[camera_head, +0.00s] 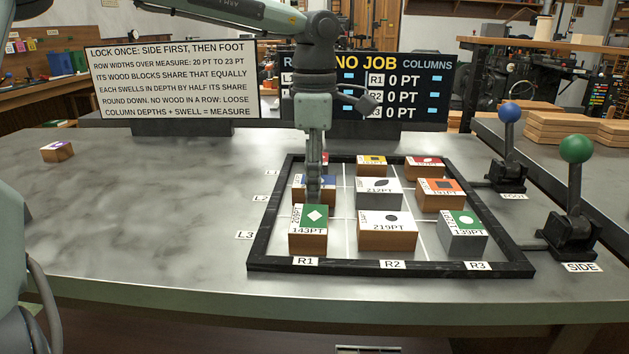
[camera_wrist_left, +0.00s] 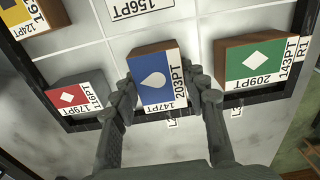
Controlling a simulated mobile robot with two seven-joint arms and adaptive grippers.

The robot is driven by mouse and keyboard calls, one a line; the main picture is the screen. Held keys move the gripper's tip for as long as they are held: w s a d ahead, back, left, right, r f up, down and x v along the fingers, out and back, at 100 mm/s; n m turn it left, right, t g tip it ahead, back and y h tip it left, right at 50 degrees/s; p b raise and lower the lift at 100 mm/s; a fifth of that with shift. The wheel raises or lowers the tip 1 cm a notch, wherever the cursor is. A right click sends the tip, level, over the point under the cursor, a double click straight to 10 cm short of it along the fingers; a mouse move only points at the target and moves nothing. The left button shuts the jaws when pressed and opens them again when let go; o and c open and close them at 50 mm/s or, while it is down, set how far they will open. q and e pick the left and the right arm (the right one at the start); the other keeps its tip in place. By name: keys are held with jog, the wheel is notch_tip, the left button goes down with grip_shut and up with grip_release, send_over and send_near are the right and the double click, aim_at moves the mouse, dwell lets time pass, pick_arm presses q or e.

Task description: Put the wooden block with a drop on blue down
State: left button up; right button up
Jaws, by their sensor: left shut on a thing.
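The wooden block with a white drop on blue (camera_wrist_left: 158,78) is between the fingers of my left gripper (camera_wrist_left: 166,97), which is shut on it. In the head view, the blue block (camera_head: 328,190) is at column R1, row L2 of the black frame (camera_head: 390,266), partly hidden by my left gripper (camera_head: 313,190). It looks upright and low, level with its neighbours; I cannot tell whether it touches the frame floor. A green block with a white diamond (camera_head: 308,230) sits in front of it, and a red block (camera_wrist_left: 78,97) behind. My right gripper is not in view.
Several other blocks fill the frame, including a white one (camera_head: 378,192) beside the blue block. A purple-topped block (camera_head: 57,151) lies far left on otherwise clear table. A blue-knobbed lever (camera_head: 508,145) and green-knobbed lever (camera_head: 574,200) stand right. The board reads NO JOB.

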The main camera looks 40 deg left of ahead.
pick_arm(q)
jog(key=shift+f, duration=0.15)
jog(key=o, duration=1.2)
jog(key=shift+c, duration=0.2)
notch_tip(320, 180, up, 12)
